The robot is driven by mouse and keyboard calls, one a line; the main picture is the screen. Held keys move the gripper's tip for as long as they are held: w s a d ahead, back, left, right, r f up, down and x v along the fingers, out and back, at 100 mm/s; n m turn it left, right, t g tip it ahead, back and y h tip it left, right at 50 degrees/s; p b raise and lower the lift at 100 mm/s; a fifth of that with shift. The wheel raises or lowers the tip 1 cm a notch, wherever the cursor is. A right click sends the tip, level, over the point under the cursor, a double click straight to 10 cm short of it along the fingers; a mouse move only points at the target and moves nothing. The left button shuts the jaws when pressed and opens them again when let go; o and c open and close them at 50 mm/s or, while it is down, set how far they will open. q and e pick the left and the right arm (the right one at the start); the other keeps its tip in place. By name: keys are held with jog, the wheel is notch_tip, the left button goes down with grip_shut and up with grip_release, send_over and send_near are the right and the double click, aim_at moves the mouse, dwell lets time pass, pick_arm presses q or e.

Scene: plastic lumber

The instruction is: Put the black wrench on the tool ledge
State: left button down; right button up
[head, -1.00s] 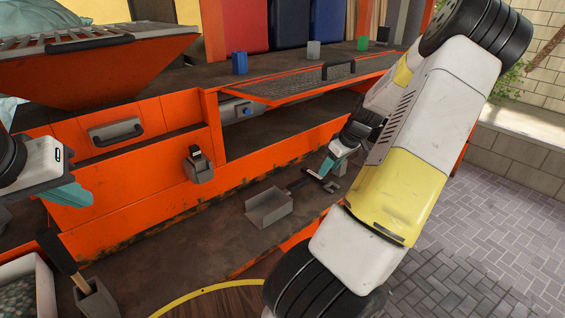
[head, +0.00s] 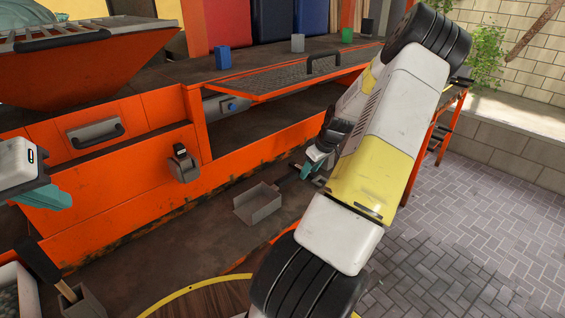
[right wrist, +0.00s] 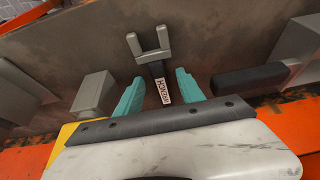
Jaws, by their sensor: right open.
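In the right wrist view, a wrench (right wrist: 155,66) with a grey forked head and a dark, labelled handle lies on the dark surface. My right gripper (right wrist: 160,80) is open, with a teal finger on each side of the wrench's handle. In the head view my right gripper (head: 317,164) is low over the dark lower surface, and my arm hides most of the wrench. My left gripper (head: 48,197) is at the left edge, its teal fingers partly in view, away from the wrench. I cannot tell which surface is the tool ledge.
A grey open tray (head: 258,206) stands left of my right gripper. A black-handled tool (right wrist: 250,78) and a grey block (right wrist: 92,94) flank the wrench. Above is an orange-edged shelf (head: 290,84) with a black handle. An orange panel (head: 120,195) stands behind the lower surface.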

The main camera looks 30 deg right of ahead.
aim_at(312, 174)
grip_shut()
jog(key=shift+s+d+r, duration=0.15)
jog(key=shift+s+r, duration=0.2)
notch_tip(312, 174, up, 7)
jog(key=shift+f, duration=0.15)
jog(key=s+d, duration=0.2)
jog(key=s, duration=0.7)
jog(key=s+d, duration=0.3)
jog(key=s, duration=0.6)
jog(key=shift+s+d+f, duration=0.15)
jog(key=shift+s+f, duration=0.05)
jog(key=shift+s, duration=0.1)
